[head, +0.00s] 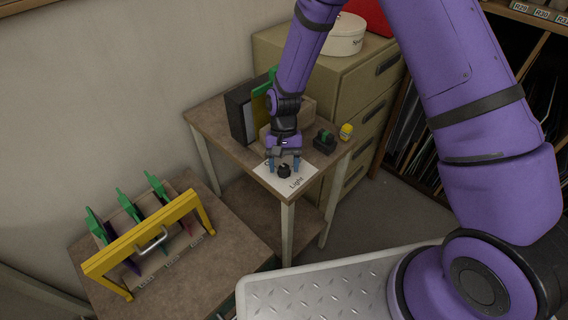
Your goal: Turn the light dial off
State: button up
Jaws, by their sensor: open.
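The light dial is a small black knob (284,171) on a white sheet marked "Light" (297,184) at the front corner of the small brown table (229,137). My gripper (285,166) points down over the dial from behind, with its blue fingers apart on either side of the knob. The fingertips are close to the knob; I cannot tell whether they touch it. Part of the sheet's lettering is hidden behind my gripper. The dial's pointer setting is too small to read.
A dark box (240,116) with green and yellow panels stands behind my gripper. A black holder (325,141) and a yellow bottle (346,131) are to the right. A yellow rack (140,243) stands on the lower left table. Drawers (368,112) stand behind.

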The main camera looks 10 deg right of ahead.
jog(key=shift+r, duration=0.1)
jog(key=v, duration=1)
jog(key=shift+w+r, duration=0.25)
jog(key=s+d+r+t, duration=0.1)
jog(key=s+d+r, duration=0.1)
jog(key=d+r, duration=0.35)
jog(key=s+d+r+t, duration=0.2)
jog(key=s+r, duration=0.1)
jog(key=r, duration=0.6)
jog(key=s+d+r+t, duration=0.15)
jog(key=d+r, duration=0.25)
jog(key=r, duration=0.4)
jog(key=s+d+r+t, duration=0.2)
jog(key=s+d+r, duration=0.2)
jog(key=s, duration=0.5)
jog(key=s+d+r+n+t, duration=0.1)
jog(key=s+d+r+t, duration=0.2)
jog(key=s, duration=0.7)
notch_tip(320, 180, up, 2)
jog(key=shift+s+d+r+n+h, duration=0.2)
jog(key=shift+s+d+n+h, duration=0.1)
jog(key=shift+d, duration=0.7)
